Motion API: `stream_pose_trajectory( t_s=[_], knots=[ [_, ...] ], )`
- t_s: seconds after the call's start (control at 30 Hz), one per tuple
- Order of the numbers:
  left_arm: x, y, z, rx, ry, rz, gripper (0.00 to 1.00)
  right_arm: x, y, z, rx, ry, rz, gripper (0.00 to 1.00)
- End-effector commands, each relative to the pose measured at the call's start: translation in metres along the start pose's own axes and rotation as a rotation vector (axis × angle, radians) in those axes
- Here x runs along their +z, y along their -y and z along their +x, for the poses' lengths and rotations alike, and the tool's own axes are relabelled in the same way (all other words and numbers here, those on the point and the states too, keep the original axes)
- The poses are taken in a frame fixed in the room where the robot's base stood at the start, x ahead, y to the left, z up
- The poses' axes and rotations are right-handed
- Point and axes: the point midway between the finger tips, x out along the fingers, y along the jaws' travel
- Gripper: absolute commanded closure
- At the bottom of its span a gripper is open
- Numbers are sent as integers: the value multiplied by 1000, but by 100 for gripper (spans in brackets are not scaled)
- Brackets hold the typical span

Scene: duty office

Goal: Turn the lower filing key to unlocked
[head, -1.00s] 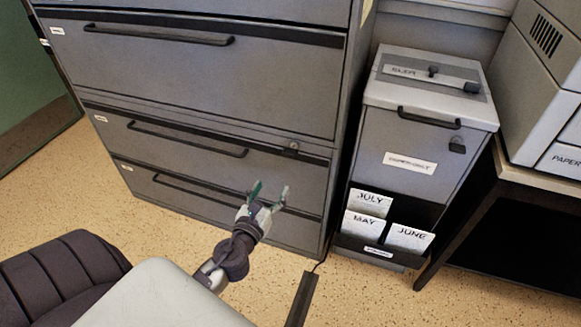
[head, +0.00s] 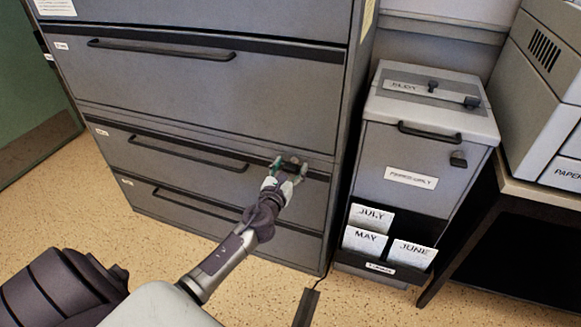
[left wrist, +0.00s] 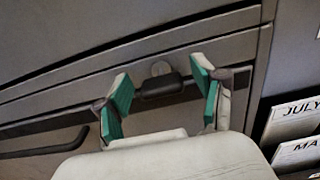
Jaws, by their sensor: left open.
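The lower filing key (left wrist: 162,85) is a small dark tab with a round grey lock plate behind it, on the dark strip of the cabinet's lower drawer. In the left wrist view it sits between and beyond the open fingers of my left gripper (left wrist: 164,100). In the head view my left gripper (head: 289,169) is at the lock and partly hides it. Its fingers have green pads and stand apart on either side of the key; I cannot tell whether they touch it. The grey filing cabinet (head: 200,95) fills the left and middle. My right gripper is not in view.
A drawer handle (head: 187,152) runs left of the lock. A grey document box (head: 410,155) with July, May and June cards stands right of the cabinet. A printer (head: 545,90) sits on a table at the far right.

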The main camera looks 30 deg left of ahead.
Motion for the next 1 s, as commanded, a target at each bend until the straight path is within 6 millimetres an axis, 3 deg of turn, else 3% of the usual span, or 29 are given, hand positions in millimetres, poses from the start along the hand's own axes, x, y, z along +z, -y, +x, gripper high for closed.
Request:
stream_pose_trajectory(
  t_s=[0.3,0.67,1.0],
  knots=[
    [0,0,2,-1,0,0,33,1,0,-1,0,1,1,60],
    [0,0,2,-1,0,0,92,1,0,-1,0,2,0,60],
    [0,0,2,0,0,-55,92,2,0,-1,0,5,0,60]
  ],
)
